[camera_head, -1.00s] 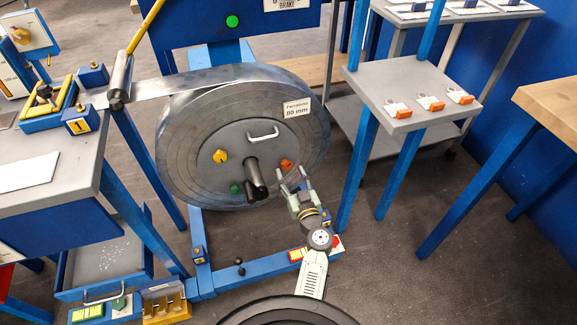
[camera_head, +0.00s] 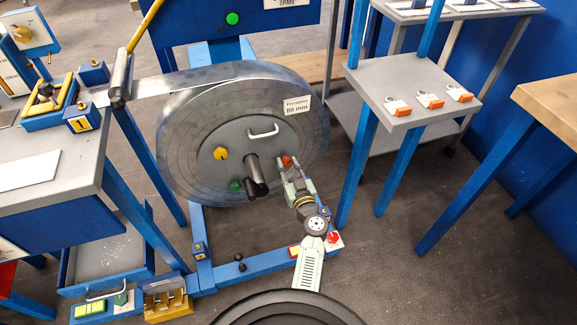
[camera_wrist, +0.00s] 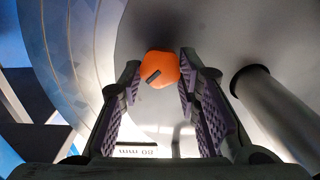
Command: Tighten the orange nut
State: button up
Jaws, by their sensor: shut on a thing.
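The orange nut (camera_head: 287,161) is on the face of the coil's hub plate, to the right of the dark central shaft (camera_head: 256,177). In the wrist view the orange nut (camera_wrist: 159,69) is a rounded knob with a dark slot mark. It sits between the fingertips of my gripper (camera_wrist: 158,75), with a finger pad on each side. My gripper (camera_head: 288,167) is shut on the nut in the head view and hides part of it. The shaft (camera_wrist: 270,110) stands to the right in the wrist view.
A yellow nut (camera_head: 220,153) and a green nut (camera_head: 236,185) sit on the same plate, with a metal handle (camera_head: 263,134) above. A grey shelf (camera_head: 412,82) with blue posts stands close to the right. A blue floor beam (camera_head: 250,266) runs below.

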jog(key=c, duration=0.4)
